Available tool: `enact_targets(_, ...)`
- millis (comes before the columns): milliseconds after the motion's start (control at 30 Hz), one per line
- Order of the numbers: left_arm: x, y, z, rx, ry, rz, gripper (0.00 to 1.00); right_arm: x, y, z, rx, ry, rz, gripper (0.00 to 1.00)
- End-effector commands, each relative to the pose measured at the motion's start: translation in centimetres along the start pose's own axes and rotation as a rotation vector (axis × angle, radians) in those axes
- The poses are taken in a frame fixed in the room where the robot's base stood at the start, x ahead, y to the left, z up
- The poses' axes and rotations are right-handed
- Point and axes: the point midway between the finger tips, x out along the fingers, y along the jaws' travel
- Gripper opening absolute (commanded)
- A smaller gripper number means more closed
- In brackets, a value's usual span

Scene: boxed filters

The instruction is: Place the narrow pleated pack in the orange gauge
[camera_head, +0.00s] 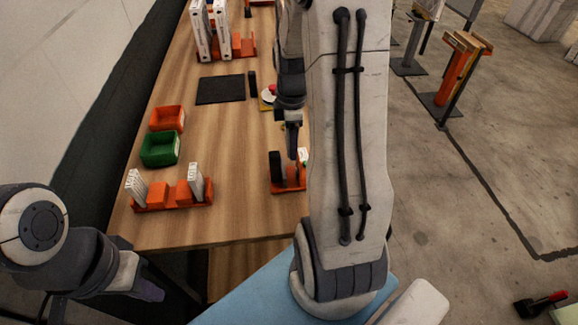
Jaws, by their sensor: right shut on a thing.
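An orange gauge-like fixture (278,188) with a dark upright block stands near the table's right front edge, partly hidden by my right arm. My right gripper (292,150) points down just above it and is shut on a small white piece (303,154), probably the narrow pleated pack. My arm hides much of this piece, so I cannot tell whether it touches the fixture. Two white pleated packs, one left (137,187) and one right (195,180), stand upright in an orange rack (172,205) at the front left. My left gripper (150,291) hangs off the table at lower left; its opening is unclear.
An orange bin (167,118) and a green bin (160,149) stand at the table's left edge. White boxes (200,32) stand at the back. The middle wood is clear.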

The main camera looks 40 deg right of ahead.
Motion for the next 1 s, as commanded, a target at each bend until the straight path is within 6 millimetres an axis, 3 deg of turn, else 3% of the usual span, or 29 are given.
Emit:
enact_targets(200, -0.7, 0.1, 0.0, 0.0, 0.0, 0.0, 0.0, 5.1, -0.1, -0.2, -0.002, 0.0, -0.006, 0.22)
enact_targets(467, -1.0, 0.1, -0.1, -0.001, 0.0, 0.0, 0.0, 7.6, -0.1, -0.2, -0.002, 0.0, -0.003, 0.22)
enact_targets(633, -1.4, 0.1, -0.1, -0.001, 0.0, 0.0, 0.0, 10.2, -0.1, -0.2, -0.001, 0.0, -0.005, 0.22)
enact_targets(1000, -1.4, 0.1, -0.1, -0.001, 0.0, 0.0, 0.0, 11.2, 0.0, -0.1, 0.0, 0.0, 0.002, 0.22)
